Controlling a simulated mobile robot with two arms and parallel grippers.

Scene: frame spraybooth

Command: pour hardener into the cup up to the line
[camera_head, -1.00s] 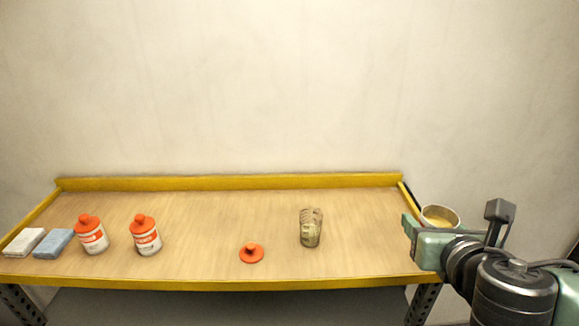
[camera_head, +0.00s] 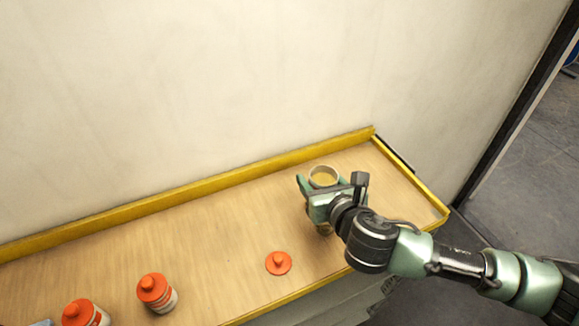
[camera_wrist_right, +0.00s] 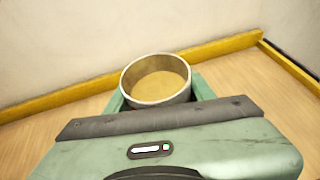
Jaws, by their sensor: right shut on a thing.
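My right gripper (camera_head: 318,190) is shut on an open round can (camera_head: 323,177) with a pale rim and a tan-yellow inside. The can looks about upright, above the bench's right part; it also shows in the right wrist view (camera_wrist_right: 157,80). The clear cup is almost wholly hidden behind my gripper; a small brownish part (camera_head: 325,230) shows just below it, and its line cannot be seen. An orange lid with a knob (camera_head: 278,263) lies on the bench. My left gripper is not in view.
The wooden bench (camera_head: 215,230) has a raised yellow rim along the wall. Two white bottles with orange caps (camera_head: 157,293) (camera_head: 86,314) stand at the lower left. The bench's right end is clear.

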